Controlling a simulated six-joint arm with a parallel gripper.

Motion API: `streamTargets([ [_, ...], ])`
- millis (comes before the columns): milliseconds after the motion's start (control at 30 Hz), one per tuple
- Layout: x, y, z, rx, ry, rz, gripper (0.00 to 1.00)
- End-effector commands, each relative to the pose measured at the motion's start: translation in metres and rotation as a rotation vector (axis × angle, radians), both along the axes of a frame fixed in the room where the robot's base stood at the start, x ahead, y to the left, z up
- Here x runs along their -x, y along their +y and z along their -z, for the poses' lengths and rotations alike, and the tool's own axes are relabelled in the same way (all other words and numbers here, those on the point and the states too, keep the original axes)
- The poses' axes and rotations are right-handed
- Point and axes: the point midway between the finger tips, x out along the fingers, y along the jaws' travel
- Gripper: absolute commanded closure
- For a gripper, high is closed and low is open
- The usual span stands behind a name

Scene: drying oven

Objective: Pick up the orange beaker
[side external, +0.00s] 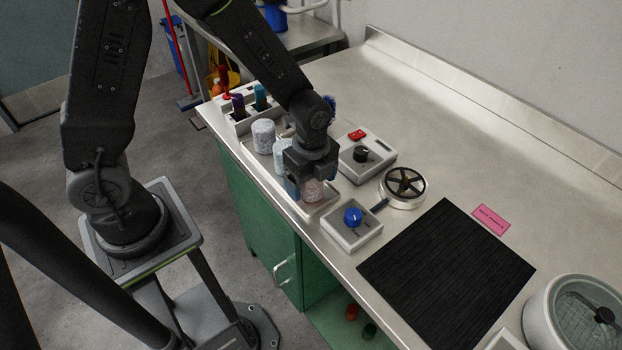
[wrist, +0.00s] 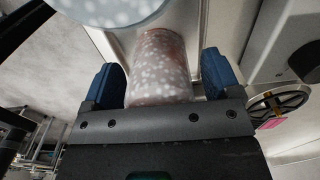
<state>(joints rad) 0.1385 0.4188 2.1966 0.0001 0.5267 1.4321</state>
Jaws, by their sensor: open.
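The orange beaker (side external: 313,191) looks dull pinkish-orange with pale speckles. It stands upright at the near end of a metal tray (side external: 327,204). My gripper (side external: 303,188) is over it, pointing down. In the wrist view the beaker (wrist: 160,70) lies between the two blue fingers of my gripper (wrist: 163,78). The fingers are open, one on each side of it, with a narrow gap visible at each side. My gripper hides part of the beaker in the side view.
A pale blue speckled beaker (side external: 280,156) and a whitish one (side external: 263,136) stand on the tray behind. A box with a blue knob (side external: 353,217) and one with a black knob (side external: 361,154) are close on the right. A black mat (side external: 445,275) lies farther right.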

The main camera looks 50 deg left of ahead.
Motion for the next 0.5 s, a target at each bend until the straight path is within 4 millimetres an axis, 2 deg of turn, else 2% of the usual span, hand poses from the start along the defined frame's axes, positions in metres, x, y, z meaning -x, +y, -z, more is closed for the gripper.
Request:
streamTargets([
  [100,0.0002,0.0002,0.0067,0.000,0.001,0.000,0.17],
  [300,0.0000,0.0002,0.0067,0.000,-0.001,0.000,0.17],
  [500,0.0000,0.0002,0.0065,0.000,-0.001,0.000,0.36],
])
